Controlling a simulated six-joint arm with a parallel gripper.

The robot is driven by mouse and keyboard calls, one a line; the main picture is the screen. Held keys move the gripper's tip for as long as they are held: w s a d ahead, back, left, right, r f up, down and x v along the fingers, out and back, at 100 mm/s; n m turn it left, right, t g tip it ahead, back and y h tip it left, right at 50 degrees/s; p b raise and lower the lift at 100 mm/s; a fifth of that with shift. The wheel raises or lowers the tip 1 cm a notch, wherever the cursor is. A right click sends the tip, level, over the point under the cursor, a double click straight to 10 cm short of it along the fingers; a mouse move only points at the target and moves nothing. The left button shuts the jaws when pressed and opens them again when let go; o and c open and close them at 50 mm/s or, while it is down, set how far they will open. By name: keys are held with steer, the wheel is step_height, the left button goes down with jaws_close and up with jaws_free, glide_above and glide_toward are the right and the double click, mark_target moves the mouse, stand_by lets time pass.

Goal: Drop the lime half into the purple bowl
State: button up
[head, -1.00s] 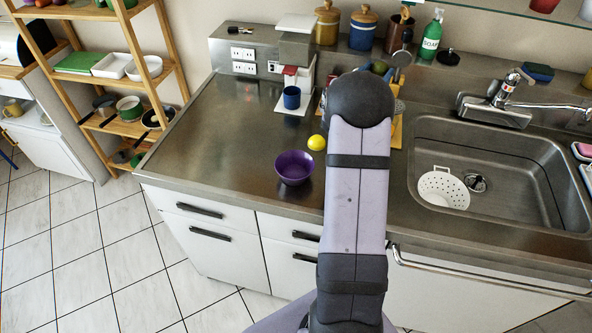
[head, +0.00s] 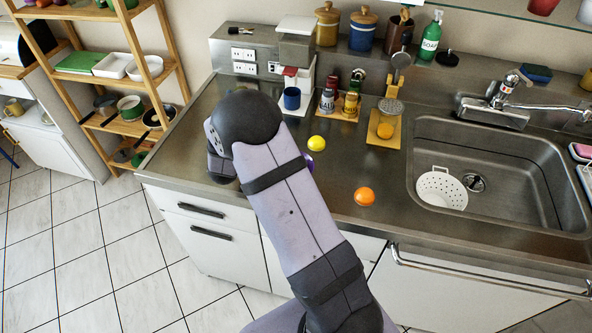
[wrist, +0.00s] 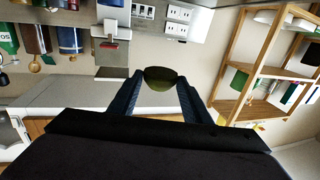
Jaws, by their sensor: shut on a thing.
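The lime half (wrist: 158,84), dark green in shadow, is held between the fingertips of my gripper (wrist: 160,80) in the wrist view. The gripper is shut on it. In the head view my arm hides the lime half and the fingertips. The purple bowl (head: 309,163) stands on the steel counter. Only a sliver of its right side shows past my forearm in the head view. The wrist end of my arm is left of the bowl, above the counter. The bowl cannot be made out in the wrist view.
A lemon (head: 317,143) lies just behind the bowl and an orange (head: 364,196) lies to its right. The sink (head: 500,180) is at right.

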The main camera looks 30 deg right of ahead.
steer(key=s+a+f, duration=0.2)
steer(key=s+a, duration=0.1)
steer(key=a, duration=0.1)
steer(key=s+d+m+g+h, duration=0.3)
steer(key=s+d+g, duration=0.1)
steer(key=s, duration=0.4)
steer(key=s+d+r+m+g+h, duration=0.1)
steer(key=s+d+m+g+h, duration=0.3)
steer(key=s+d, duration=0.2)
steer(key=s, duration=0.2)
steer(key=shift+s, duration=0.35)
steer(key=shift+a+f+b, duration=0.1)
steer(key=shift+f+b, duration=2.5)
steer(key=shift+f, duration=0.3)
steer(key=o, duration=1.2)
steer(key=shift+a, duration=0.1)
